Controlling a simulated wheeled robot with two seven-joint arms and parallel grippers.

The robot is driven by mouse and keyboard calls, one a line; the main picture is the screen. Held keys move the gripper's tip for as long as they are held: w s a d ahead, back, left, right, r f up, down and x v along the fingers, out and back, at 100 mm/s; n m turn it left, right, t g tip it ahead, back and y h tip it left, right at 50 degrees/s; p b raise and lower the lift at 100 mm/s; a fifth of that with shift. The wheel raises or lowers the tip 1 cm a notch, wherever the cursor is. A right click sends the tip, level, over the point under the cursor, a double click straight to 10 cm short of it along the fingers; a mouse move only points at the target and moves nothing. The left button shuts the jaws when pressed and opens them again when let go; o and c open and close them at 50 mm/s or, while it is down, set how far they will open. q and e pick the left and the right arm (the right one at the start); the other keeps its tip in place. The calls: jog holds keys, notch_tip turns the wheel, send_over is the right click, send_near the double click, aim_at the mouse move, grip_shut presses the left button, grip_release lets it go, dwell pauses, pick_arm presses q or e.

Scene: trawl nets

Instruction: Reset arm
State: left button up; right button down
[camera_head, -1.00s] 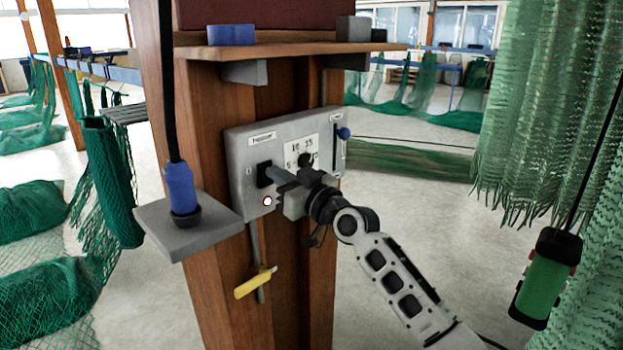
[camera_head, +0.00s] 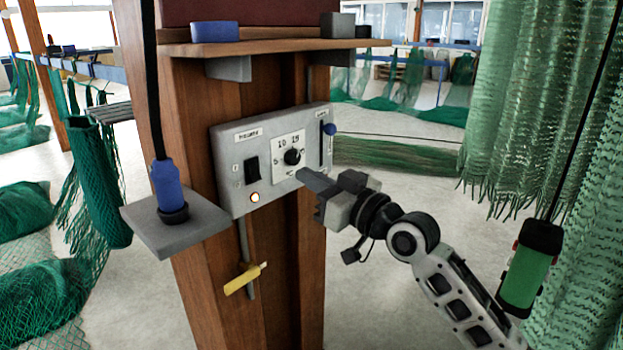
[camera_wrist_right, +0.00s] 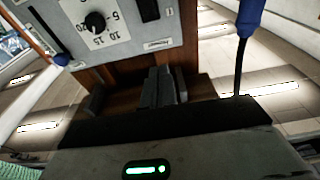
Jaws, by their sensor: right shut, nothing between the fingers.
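My right gripper (camera_head: 312,181) is in front of the lower right part of the grey control panel (camera_head: 228,183) on the wooden post. Its fingers are shut and hold nothing. In the right wrist view the shut fingers (camera_wrist_right: 163,88) point at the post below the panel. The panel carries a black rocker switch (camera_head: 252,171), a round black knob (camera_head: 292,157) on a numbered dial, a lit round lamp (camera_head: 255,197) and a slot with a blue-tipped lever (camera_head: 329,129). The switch and knob are unobstructed. I see no left gripper.
A grey bracket (camera_head: 150,235) holds a blue plug (camera_head: 167,185) on a black cable left of the panel. A yellow-handled lever (camera_head: 245,279) is below. A wooden shelf (camera_head: 280,47) juts out above. Green nets and a hanging green device (camera_head: 530,268) are at right.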

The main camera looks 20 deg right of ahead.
jog(key=s+a+f+m+g+h, duration=0.1)
jog(key=s+a+f+g, duration=0.1)
jog(key=s+f, duration=0.5)
jog(key=s+a+f+g+h, duration=0.1)
jog(key=s+a+f, duration=0.2)
jog(key=f, duration=0.9)
jog(key=s+a+f+m+g+h, duration=0.1)
jog(key=s+a+f+g, duration=0.1)
jog(key=s+f, duration=0.5)
jog(key=s+a+f+g+h, duration=0.1)
jog(key=s+a+f+g, duration=0.1)
jog(key=s+f, duration=0.5)
jog(key=shift+s+a+f, duration=0.2)
jog(key=shift+a+f, duration=0.15)
jog(key=shift+f, duration=0.35)
